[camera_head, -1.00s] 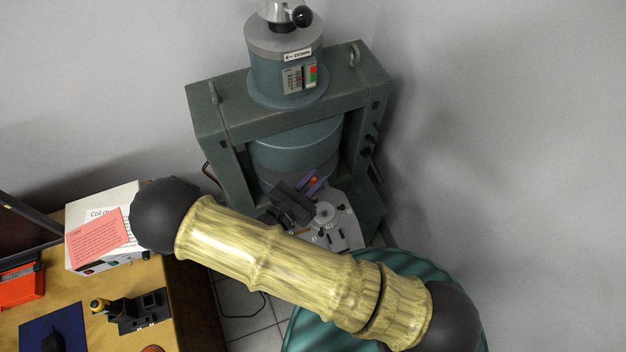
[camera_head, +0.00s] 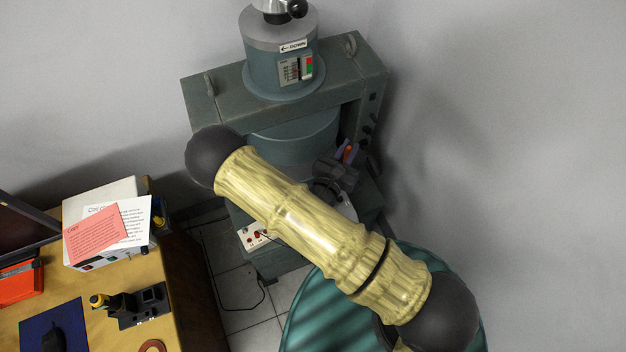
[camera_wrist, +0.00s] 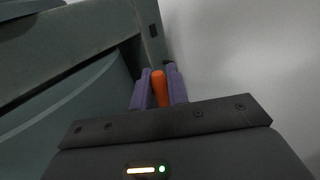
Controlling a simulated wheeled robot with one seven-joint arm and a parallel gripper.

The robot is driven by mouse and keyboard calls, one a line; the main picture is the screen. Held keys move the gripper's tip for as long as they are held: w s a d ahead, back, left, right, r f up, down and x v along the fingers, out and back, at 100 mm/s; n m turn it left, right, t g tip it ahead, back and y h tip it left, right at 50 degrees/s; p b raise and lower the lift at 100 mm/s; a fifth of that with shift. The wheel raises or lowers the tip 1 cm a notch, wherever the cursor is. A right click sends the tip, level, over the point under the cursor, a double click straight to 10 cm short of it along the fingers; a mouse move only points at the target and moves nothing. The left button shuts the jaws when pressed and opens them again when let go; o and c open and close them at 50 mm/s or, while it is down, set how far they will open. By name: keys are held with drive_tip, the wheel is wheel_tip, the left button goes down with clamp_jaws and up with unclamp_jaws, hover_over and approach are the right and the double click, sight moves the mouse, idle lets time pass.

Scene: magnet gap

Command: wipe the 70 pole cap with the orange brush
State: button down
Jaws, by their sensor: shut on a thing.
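My gripper (camera_head: 346,155) is at the right side of the magnet gap in the head view, its purple fingers pointing up toward the right upright of the frame. It is shut on the orange brush (camera_wrist: 160,88), whose orange part shows between the two purple fingers in the wrist view. The brush's bristles cannot be made out. The magnet (camera_head: 290,138) has a wide grey-green upper pole under a heavy frame. The 70 pole cap cannot be made out; my arm covers much of the lower part of the magnet.
The magnet's right upright (camera_head: 370,105) stands close to my gripper, with the grey wall beyond. A wooden desk (camera_head: 185,300) at left holds a white box (camera_head: 100,250) with papers, a yellow-handled tool (camera_head: 103,301) and an orange case (camera_head: 20,283). A cable lies on the tiled floor.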

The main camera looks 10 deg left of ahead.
drive_tip(key=w+d+f+n+y, duration=0.1)
drive_tip(key=d+f+n+y, duration=0.1)
drive_tip(key=d, duration=0.5)
drive_tip(key=w+d+f+n+t+y, duration=0.1)
drive_tip(key=w+d+f+y, duration=0.1)
drive_tip(key=d+f, duration=0.4)
drive_tip(key=shift+d+f+n+y, duration=0.3)
drive_tip(key=shift+d+n+y, duration=0.1)
drive_tip(key=shift+d+y, duration=0.4)
drive_tip(key=shift+w, duration=0.1)
